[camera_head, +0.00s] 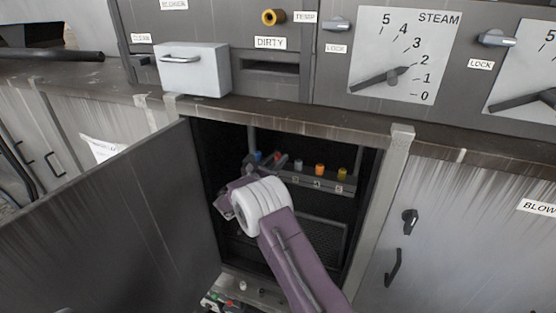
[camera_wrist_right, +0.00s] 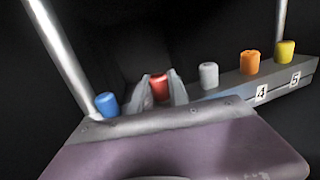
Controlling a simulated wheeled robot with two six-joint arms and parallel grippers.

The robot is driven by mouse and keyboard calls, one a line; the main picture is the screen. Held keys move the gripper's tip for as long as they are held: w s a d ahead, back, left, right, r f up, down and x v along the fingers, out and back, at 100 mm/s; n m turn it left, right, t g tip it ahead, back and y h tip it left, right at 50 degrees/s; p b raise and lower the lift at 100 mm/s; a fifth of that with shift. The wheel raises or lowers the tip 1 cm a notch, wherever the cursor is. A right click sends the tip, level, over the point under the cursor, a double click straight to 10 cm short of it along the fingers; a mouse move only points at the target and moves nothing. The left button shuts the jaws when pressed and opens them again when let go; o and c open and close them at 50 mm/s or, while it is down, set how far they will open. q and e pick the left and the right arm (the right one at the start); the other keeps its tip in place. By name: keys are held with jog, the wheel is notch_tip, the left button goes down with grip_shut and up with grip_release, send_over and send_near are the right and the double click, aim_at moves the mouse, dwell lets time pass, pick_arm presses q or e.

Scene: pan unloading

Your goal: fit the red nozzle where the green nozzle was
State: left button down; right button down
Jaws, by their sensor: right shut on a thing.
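The red nozzle (camera_wrist_right: 159,87) is between the two fingers of my right gripper (camera_wrist_right: 160,92), which is shut on it. It stands in line between a blue nozzle (camera_wrist_right: 107,104) and a grey-white nozzle (camera_wrist_right: 209,75). Whether it is fully seated in the rack (camera_wrist_right: 232,86) cannot be told, as the gripper hides its base. In the head view the red nozzle (camera_head: 280,160) shows at the rack inside the open cabinet, just beyond my purple and white right wrist. No green nozzle shows in the rack. My left gripper is not in view.
Orange (camera_wrist_right: 250,62) and yellow (camera_wrist_right: 285,51) nozzles stand farther right, by labels 4 and 5. Metal rods rise near the rack. The cabinet door (camera_head: 110,220) is open to the left. Small red and green items (camera_head: 228,302) lie low at the picture's bottom edge.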

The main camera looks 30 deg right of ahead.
jog(key=shift+f, duration=0.25)
jog(key=c, duration=1.2)
grip_release()
jog(key=shift+o, duration=0.2)
jog(key=b+v, duration=0.3)
jog(key=v, duration=0.6)
jog(key=shift+b, duration=0.35)
